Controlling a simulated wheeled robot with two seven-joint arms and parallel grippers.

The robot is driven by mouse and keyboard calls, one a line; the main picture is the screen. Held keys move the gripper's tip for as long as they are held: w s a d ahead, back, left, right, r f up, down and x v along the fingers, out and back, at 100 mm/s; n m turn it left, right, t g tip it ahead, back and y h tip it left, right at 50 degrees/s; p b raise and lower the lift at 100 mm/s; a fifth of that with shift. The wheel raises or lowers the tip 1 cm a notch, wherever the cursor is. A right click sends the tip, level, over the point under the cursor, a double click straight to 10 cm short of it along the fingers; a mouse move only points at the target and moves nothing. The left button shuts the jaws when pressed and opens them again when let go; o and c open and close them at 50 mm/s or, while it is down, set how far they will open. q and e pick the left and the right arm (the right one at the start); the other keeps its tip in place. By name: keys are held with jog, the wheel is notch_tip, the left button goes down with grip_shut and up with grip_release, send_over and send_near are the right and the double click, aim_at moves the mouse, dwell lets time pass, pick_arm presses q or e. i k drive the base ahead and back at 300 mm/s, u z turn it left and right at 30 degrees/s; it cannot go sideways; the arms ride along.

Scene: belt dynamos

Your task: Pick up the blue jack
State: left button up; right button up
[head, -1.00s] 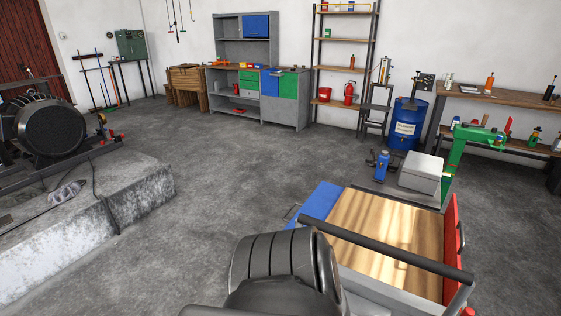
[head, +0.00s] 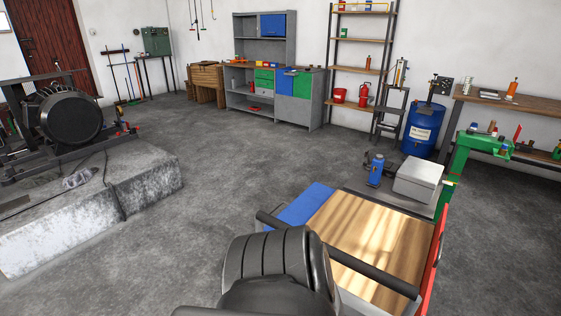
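The blue jack (head: 375,170) stands upright on a low grey surface (head: 388,200), just left of a light grey box (head: 418,178), beyond the wood-topped cart. None of my grippers shows in the head view.
A cart with a wooden top (head: 372,236) and a blue panel (head: 303,206) stands close in front. A green stand (head: 456,165) is at right. A concrete plinth (head: 150,185) with a dark machine (head: 70,118) is at left. The floor (head: 250,155) between is clear.

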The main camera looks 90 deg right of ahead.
aim_at(373, 181)
jog(key=k, duration=1.95)
jog(key=u, duration=1.55)
jog(key=k, duration=1.95)
jog(key=z, duration=3.35)
